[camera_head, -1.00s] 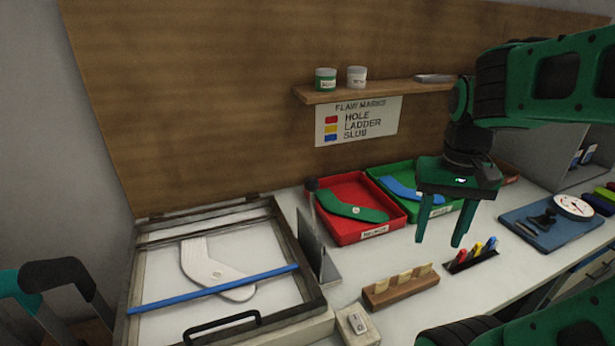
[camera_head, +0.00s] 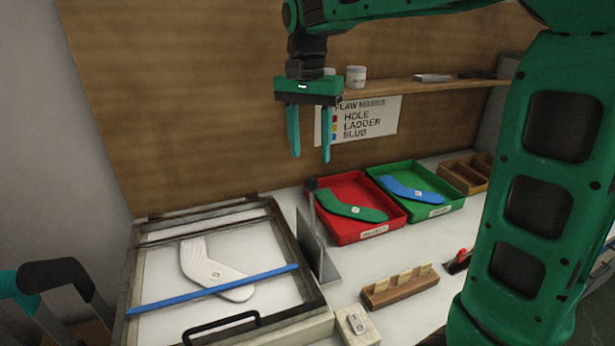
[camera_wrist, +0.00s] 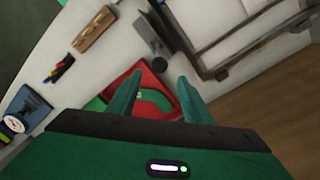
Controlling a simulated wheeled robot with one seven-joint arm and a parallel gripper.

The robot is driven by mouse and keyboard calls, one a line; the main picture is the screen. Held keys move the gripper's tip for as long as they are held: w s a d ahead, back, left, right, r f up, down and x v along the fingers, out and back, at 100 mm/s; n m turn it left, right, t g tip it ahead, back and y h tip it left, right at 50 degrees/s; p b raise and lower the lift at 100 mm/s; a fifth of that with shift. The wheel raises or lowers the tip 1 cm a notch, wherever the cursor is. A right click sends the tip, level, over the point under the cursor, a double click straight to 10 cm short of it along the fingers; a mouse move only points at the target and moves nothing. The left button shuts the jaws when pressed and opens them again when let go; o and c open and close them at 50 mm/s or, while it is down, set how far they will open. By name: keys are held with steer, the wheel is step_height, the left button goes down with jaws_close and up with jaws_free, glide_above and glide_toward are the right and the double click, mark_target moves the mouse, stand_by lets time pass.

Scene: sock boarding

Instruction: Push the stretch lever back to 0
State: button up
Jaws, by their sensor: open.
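The stretch lever (camera_head: 311,193) appears to be the thin upright rod with a dark round knob beside a grey angled metal plate (camera_head: 318,249), right of the framed light box. Its dark knob also shows in the wrist view (camera_wrist: 159,64), just beyond my fingertips. No scale or 0 mark is readable. My gripper (camera_head: 310,157) is open and empty, fingers pointing down, and appears above the lever and apart from it. In the wrist view my gripper (camera_wrist: 158,86) has its two fingers spread, with the red tray between and beyond them.
The framed box (camera_head: 315,301) holds a white sock shape (camera_head: 214,272) under a blue bar (camera_head: 214,290). A red tray (camera_head: 347,233) and a green tray (camera_head: 443,205) stand to the right. A wooden block (camera_head: 400,292) and a switch box (camera_head: 357,325) sit in front. A shelf (camera_head: 430,89) juts from the wall.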

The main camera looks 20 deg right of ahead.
step_height(320, 180, down, 8)
steer(key=shift+s+d+r, duration=0.1)
steer(key=shift+d+r, duration=0.05)
steer(key=shift+r, duration=0.05)
jaws_close()
